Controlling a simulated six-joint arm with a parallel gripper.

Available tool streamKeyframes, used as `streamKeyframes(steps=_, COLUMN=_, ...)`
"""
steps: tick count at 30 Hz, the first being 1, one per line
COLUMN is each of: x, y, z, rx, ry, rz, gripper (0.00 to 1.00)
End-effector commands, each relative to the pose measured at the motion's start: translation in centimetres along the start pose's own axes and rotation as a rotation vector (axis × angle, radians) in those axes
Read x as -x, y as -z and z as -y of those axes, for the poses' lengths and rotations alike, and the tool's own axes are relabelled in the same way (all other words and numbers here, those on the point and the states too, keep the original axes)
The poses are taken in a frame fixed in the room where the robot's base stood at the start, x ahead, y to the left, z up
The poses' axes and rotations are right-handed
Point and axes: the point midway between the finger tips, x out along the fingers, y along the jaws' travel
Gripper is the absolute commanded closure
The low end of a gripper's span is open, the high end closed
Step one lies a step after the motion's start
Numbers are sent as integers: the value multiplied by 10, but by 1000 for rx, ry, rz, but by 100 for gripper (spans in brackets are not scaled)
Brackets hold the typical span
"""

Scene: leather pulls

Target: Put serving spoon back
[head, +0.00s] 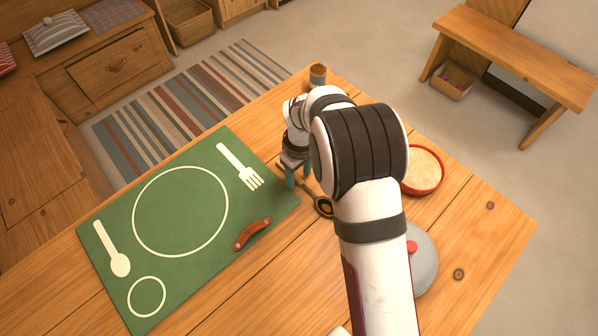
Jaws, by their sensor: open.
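A dark serving spoon (324,207) lies on the wooden table, just right of the green mat. Its bowl end shows beside my arm, and its thin handle runs up and left beneath my gripper. My gripper (298,180) points down with its teal fingertips low at the handle. It is open; whether the fingers straddle or touch the handle I cannot tell. The green mat (205,165) has a printed white plate ring, fork, spoon and small circle. My arm hides part of the table to the right of the spoon.
A brown curved leather piece (252,234) lies at the mat's right edge. A red-rimmed bowl (437,187) and a grey round lid (427,270) with a red knob sit right of my arm. A small cup (318,75) stands at the far table corner.

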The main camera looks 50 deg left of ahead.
Motion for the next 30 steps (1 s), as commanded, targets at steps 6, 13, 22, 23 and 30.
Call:
streamKeyframes(steps=6, x=21, y=1, z=0, rx=0, ry=-1, rz=-3, gripper=46)
streamKeyframes(steps=13, x=92, y=1, z=-1, rx=0, ry=-4, rz=-6, gripper=46)
streamKeyframes(steps=22, x=153, y=0, z=0, rx=0, ry=-1, rz=-2, gripper=46)
streamKeyframes(steps=23, x=155, y=0, z=0, rx=0, ry=-1, rz=-1, gripper=46)
streamKeyframes(steps=30, x=172, y=-25, z=-13, rx=-107, ry=3, rz=-4, gripper=46)
